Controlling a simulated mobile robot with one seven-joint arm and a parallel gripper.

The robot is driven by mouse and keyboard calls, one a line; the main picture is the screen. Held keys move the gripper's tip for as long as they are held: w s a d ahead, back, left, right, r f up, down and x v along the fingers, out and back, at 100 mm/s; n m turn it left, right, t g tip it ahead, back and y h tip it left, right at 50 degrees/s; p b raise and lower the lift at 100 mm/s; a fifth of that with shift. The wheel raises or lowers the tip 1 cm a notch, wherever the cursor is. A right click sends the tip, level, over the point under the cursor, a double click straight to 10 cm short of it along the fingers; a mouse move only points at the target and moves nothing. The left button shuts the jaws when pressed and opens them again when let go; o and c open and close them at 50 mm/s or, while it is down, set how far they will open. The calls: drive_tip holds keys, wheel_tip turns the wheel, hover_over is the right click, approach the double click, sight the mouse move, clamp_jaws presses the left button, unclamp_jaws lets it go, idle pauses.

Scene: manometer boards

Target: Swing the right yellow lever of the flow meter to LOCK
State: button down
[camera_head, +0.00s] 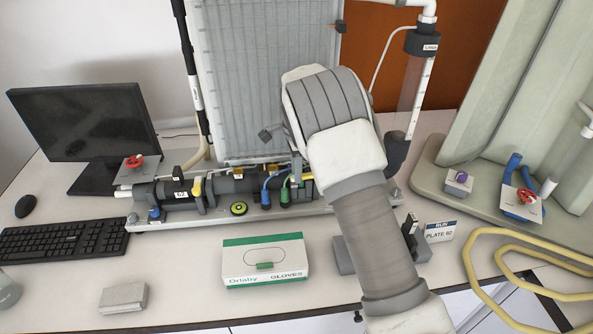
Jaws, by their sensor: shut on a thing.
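The flow meter (235,188) is a dark horizontal pipe assembly at the foot of the grey manometer board. Its left yellow lever (197,188) stands upright beside the pipe. A small yellow part of the right lever (307,177) shows at the edge of my wrist; the rest is hidden. My arm reaches up from the lower right and bends down over the right end of the meter. My gripper (296,172) is mostly hidden behind my wrist, shut at the right yellow lever. The contact and any LOCK marking there cannot be seen.
Blue and green hose ends (285,190) sit close left of my gripper. A glove box (265,261) and a grey block (123,298) lie in front. A yellow hose (480,262) coils at right. Monitor (85,125) and keyboard (62,240) are left.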

drive_tip(key=c, duration=0.7)
unclamp_jaws()
drive_tip(key=shift+r, duration=0.1)
wheel_tip(320, 180, up, 17)
drive_tip(key=shift+r+b, duration=0.15)
drive_tip(key=shift+b, duration=0.25)
